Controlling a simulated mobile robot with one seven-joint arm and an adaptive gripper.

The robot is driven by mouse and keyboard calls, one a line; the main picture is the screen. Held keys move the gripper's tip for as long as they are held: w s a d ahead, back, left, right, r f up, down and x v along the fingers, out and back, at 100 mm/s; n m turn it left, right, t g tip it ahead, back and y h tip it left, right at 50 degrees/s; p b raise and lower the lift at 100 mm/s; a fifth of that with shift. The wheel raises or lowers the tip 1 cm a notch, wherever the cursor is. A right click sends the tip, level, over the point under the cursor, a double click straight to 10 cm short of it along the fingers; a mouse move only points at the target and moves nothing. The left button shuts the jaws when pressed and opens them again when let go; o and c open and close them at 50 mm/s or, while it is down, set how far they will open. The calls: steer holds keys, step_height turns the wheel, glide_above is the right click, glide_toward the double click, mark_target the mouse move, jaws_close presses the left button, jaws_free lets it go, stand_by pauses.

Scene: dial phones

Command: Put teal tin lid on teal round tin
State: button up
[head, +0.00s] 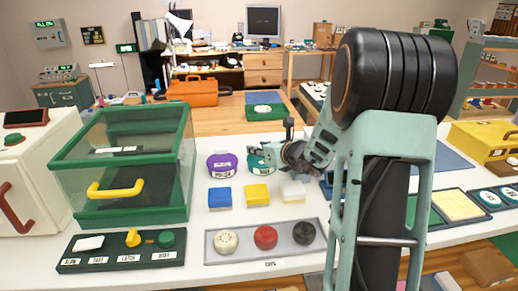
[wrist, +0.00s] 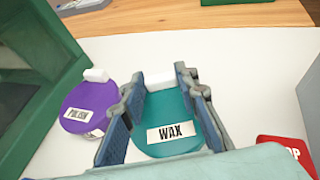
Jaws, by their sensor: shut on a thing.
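A round teal piece with a WAX label (wrist: 172,132) sits between the two fingers of my gripper (wrist: 165,105) in the wrist view. A white block shows at its far edge. My gripper also shows in the head view (head: 283,156), low over the white table, beside the teal round form (head: 257,162). The fingers are shut on the teal tin lid, one on each side. I cannot tell the lid from the teal round tin, nor whether they touch; the gripper partly hides this spot.
A purple round tin labelled POLISH (head: 222,164) stands close on the left. Blue (head: 220,197), yellow (head: 257,194) and white (head: 293,191) blocks lie in front. A green glass-sided case (head: 120,165) stands further left. A grey tray (head: 266,258) holds three round pieces.

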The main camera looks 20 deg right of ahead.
steer(key=o, duration=1.1)
steer(key=shift+o, duration=0.2)
steer(key=shift+r, duration=0.1)
steer(key=shift+r+p, duration=0.2)
steer(key=shift+p, duration=0.25)
steer(key=p+v, duration=0.1)
steer(key=v, duration=1.1)
steer(key=shift+p, duration=0.35)
